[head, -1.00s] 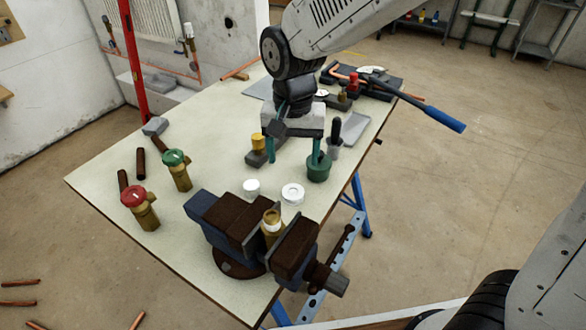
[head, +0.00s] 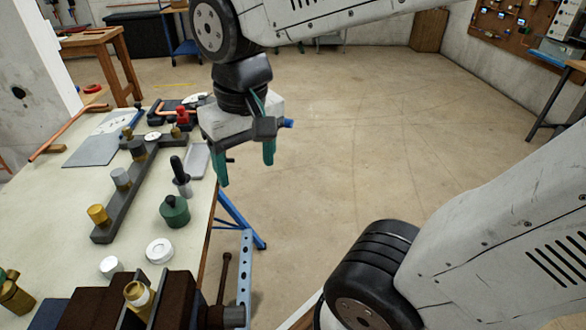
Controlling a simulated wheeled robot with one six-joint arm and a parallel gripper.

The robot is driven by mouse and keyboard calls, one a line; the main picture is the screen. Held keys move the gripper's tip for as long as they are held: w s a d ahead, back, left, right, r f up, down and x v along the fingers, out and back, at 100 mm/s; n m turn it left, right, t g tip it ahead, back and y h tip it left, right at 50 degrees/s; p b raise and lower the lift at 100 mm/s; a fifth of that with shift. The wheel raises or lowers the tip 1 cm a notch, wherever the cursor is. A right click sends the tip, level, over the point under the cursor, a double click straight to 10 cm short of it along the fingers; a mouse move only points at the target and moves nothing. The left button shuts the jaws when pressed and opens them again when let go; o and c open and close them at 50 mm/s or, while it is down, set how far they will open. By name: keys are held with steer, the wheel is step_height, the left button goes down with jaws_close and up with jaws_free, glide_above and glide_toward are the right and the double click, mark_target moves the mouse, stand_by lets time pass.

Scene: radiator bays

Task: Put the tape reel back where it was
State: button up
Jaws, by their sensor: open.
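A flat white ring (head: 159,250), which looks like the tape reel, lies on the table (head: 45,240) behind the vise. A smaller white round piece (head: 111,266) lies to its left; I cannot tell if it is a cap or part of the reel. My gripper (head: 245,166) is open with nothing between its fingers. It hangs above and to the right of the white ring, past the table's right edge in the picture. A brass fitting (head: 138,293) with a white band stands in the vise jaws.
The vise (head: 175,303) fills the near end of the table. A green pot (head: 174,210), a black-handled brush (head: 180,176) and a dark rack with several fittings (head: 108,217) stand behind the ring. Open floor (head: 370,150) lies to the right.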

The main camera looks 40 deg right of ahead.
steer(key=s+d, duration=0.4)
steer(key=s, duration=0.3)
steer(key=shift+n, duration=0.3)
